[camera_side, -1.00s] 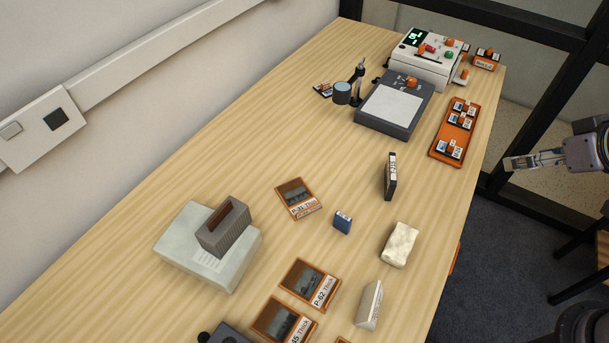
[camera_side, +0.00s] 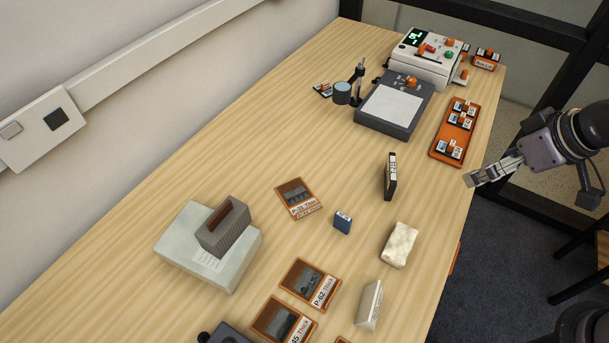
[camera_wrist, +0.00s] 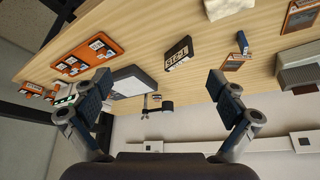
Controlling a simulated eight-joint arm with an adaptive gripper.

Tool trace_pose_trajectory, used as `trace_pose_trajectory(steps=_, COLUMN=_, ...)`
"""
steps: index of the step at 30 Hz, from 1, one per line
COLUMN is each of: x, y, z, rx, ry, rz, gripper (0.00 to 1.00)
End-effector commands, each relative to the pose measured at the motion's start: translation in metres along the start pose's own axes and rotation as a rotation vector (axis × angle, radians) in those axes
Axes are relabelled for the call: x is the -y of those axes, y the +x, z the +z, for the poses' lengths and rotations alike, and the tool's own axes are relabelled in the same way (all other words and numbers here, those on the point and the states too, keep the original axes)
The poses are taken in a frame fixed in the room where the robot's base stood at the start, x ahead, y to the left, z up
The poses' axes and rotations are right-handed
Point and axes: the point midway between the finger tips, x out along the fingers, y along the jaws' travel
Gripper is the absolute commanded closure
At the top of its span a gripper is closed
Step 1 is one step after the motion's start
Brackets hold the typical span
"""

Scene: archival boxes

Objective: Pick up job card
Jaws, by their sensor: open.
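No item is readably marked as the job card, so I cannot tell which one it is. A black box with a white label (camera_side: 390,177) stands upright on the table; in the wrist view it (camera_wrist: 179,54) shows ahead between the fingers. An orange tray (camera_side: 437,146) holds several small labelled pieces with orange tops; it is at upper left in the wrist view (camera_wrist: 88,55). My gripper (camera_side: 472,180) is open and empty at the table's right edge, to the right of the black box and below the tray. Its two fingers stand wide apart in the wrist view (camera_wrist: 160,88).
A grey flatbed device (camera_side: 393,112) and a white machine (camera_side: 428,65) stand at the back. A small blue box (camera_side: 342,222), a pale block (camera_side: 400,245), a white box (camera_side: 369,305), orange-framed plates (camera_side: 310,284) and a grey-green box (camera_side: 185,247) lie nearer.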

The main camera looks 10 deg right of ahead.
Motion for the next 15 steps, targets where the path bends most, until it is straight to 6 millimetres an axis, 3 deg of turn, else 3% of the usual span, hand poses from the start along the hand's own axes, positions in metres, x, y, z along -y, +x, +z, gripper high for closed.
trace_pose_trajectory(steps=1, x=0.024, y=0.004, z=-0.005, rx=0.038, ry=-0.064, rz=-0.031, gripper=0.04)
trace_pose_trajectory(steps=7, x=0.105, y=0.017, z=0.000, rx=0.189, ry=-0.285, rz=-0.109, gripper=0.04)
trace_pose_trajectory(steps=15, x=0.206, y=0.027, z=0.035, rx=0.366, ry=-0.574, rz=-0.158, gripper=0.04)
